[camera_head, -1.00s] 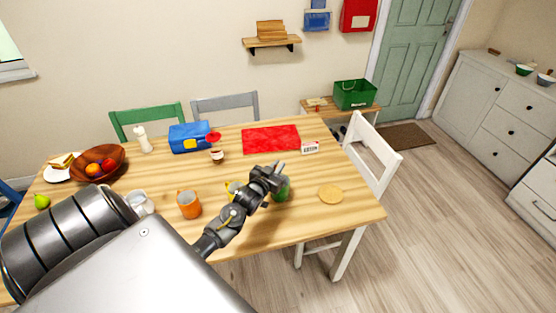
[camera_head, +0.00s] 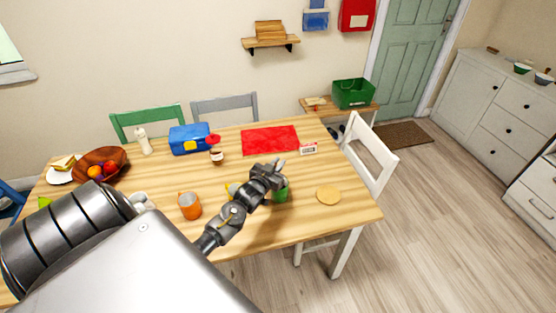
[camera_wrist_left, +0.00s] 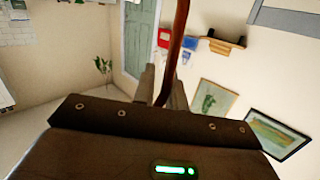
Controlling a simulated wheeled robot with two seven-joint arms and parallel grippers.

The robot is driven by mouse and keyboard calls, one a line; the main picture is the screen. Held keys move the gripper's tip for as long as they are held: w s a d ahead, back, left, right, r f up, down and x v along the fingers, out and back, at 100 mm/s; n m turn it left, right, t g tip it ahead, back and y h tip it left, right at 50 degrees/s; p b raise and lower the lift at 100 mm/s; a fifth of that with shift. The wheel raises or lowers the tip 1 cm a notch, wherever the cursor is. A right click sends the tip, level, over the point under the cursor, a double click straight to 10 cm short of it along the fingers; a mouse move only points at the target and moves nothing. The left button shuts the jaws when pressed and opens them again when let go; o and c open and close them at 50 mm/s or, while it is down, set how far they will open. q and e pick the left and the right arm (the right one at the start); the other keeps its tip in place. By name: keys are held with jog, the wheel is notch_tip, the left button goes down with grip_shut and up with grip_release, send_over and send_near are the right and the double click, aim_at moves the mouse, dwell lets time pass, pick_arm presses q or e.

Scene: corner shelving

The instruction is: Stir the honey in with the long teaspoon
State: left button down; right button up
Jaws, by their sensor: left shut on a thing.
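My left gripper (camera_head: 275,170) is over the right half of the table, directly above and partly in front of a green mug (camera_head: 281,195). In the left wrist view its fingers (camera_wrist_left: 163,88) are closed on a thin, long reddish-brown handle (camera_wrist_left: 180,35), which looks like the long teaspoon. The spoon's bowl is hidden in both views, so I cannot tell whether it is inside the mug. The mug's inside is also hidden by the gripper. My right gripper is out of view.
A round tan mat (camera_head: 328,195) lies to the right. A red mat (camera_head: 270,140) and a blue lunchbox (camera_head: 189,138) lie farther back.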

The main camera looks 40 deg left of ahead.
pick_arm(q)
notch_tip(320, 180, up, 6)
jog(key=s+p, duration=0.1)
jog(key=p, duration=0.4)
jog(key=shift+d, duration=0.25)
jog(key=shift+r, duration=0.15)
dwell(0.6)
jog(key=shift+r, duration=2.45)
